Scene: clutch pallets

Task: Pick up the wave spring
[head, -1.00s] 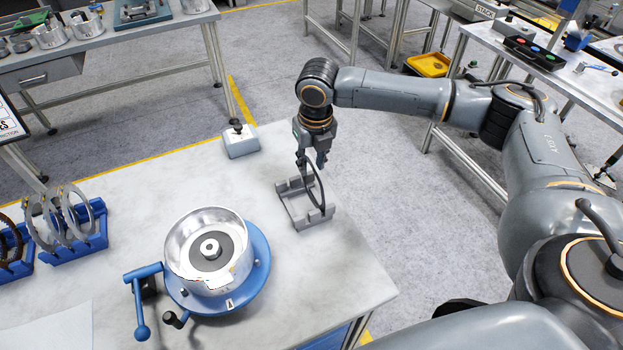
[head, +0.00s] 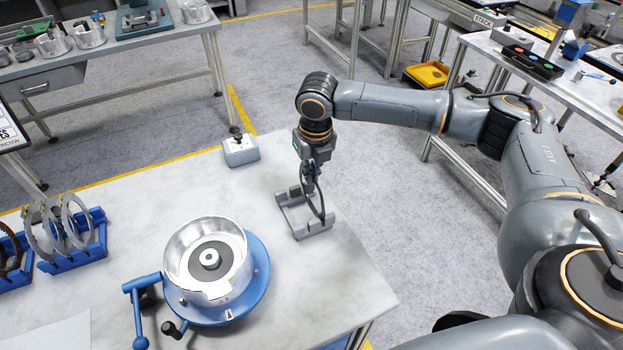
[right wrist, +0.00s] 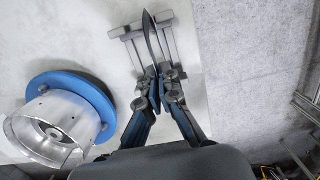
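The wave spring is a thin dark ring (head: 321,207) standing on edge in a grey slotted cradle (head: 314,230) near the table's right edge. My right gripper (head: 310,178) points down at the ring's upper part. In the right wrist view the fingers (right wrist: 160,76) are close together with the ring's edge (right wrist: 152,38) between them, so the gripper looks shut on it. The ring's lower part still sits in the cradle, which also shows in the right wrist view (right wrist: 128,32). My left gripper is not in view.
A silver drum (head: 180,250) on a blue round base (head: 258,285) with a lever stands left of the cradle. Blue racks with rings (head: 85,255) are at the far left.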

